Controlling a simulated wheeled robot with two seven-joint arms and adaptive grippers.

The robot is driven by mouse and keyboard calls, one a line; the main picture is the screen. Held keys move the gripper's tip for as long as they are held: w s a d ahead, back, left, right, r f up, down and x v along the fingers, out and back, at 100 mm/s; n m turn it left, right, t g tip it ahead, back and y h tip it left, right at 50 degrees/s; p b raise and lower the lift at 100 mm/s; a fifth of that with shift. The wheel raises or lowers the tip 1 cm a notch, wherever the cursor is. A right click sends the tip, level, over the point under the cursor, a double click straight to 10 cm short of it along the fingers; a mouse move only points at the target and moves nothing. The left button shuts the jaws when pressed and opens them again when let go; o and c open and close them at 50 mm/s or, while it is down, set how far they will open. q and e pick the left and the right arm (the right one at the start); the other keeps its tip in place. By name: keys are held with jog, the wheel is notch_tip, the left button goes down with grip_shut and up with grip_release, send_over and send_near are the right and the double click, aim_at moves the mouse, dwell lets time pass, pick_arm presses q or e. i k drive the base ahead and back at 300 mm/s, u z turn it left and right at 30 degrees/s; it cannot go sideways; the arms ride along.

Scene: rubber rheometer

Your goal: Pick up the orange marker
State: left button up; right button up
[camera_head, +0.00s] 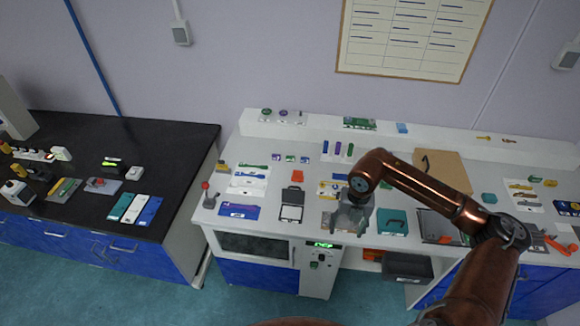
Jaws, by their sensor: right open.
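I cannot pick out the orange marker with certainty; the small items are too tiny to identify. Orange shows on a small piece (550,183) at the right of the white bench and on a larger curved object (558,243) at its right front. Several upright marker-like sticks (337,148) in purple and green stand at the bench's middle. My right gripper (351,226) is open and points down over the front middle of the bench, hiding part of what lies below. I see nothing between its fingers. My left gripper is out of view.
The white bench top (270,222) holds many small items. A brown board (443,168) lies behind my right arm. A black counter (150,150) stands at left.

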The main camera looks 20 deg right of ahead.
aim_at(297, 176)
jog(key=z, duration=0.05)
jog(key=i, duration=1.5)
jog(key=u, duration=0.05)
